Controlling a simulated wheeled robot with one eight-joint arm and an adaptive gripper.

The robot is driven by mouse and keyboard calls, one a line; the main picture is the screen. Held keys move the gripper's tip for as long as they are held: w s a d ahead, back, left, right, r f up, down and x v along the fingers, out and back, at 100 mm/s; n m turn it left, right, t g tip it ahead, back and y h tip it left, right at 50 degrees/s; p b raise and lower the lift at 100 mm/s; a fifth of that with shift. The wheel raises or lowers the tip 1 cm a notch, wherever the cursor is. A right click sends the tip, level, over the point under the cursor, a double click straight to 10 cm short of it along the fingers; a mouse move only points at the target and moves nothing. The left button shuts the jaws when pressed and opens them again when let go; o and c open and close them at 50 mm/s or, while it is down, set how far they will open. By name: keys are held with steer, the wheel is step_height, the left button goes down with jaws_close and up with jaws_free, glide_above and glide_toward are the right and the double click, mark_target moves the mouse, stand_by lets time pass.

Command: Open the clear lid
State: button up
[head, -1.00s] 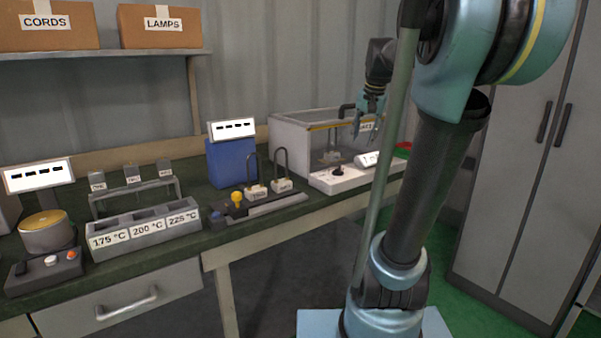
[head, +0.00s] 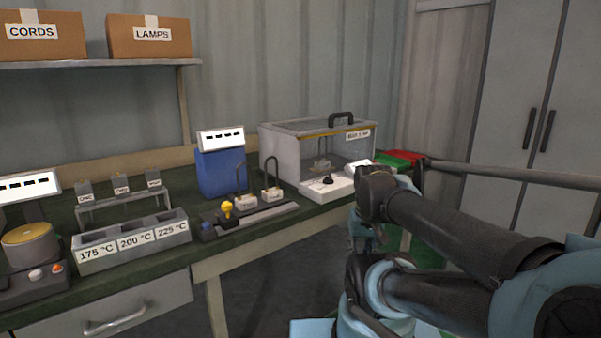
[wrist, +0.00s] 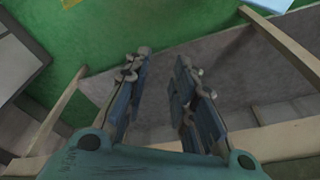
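The clear lid (head: 300,126) lies closed on top of the grey box (head: 285,155) on the bench. A black arched handle (head: 341,119) stands on the lid's front part, near the yellow-edged rim. My gripper (head: 362,243) hangs low in front of the bench, below and to the right of the box, well apart from the lid. In the wrist view my gripper (wrist: 160,80) points down with its two fingers spread and nothing between them. The lid is not in the wrist view.
A white control base (head: 328,187) with a black knob sits before the box. The bench edge (head: 240,255) lies left of my gripper.

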steer(key=w+r+m, duration=0.2)
steer(key=r, duration=0.1)
steer(key=w+r+m, duration=0.2)
steer(key=w+r, duration=0.1)
steer(key=w+r+m+y, duration=0.1)
steer(key=w+r+m, duration=0.1)
steer(key=r, duration=0.1)
steer(key=shift+w+a+r, duration=0.2)
jaws_close()
steer(key=w+d+r+m+t+y, duration=0.1)
steer(key=w+d+r+m+y, duration=0.1)
steer(key=w+r+m, duration=0.75)
steer(key=m+t+y, duration=0.1)
steer(key=m+t, duration=0.2)
steer(key=m, duration=1)
glide_toward(350, 127)
steer(key=shift+x, duration=2.55)
steer(key=shift+w+d, duration=0.1)
steer(key=shift+d, duration=0.1)
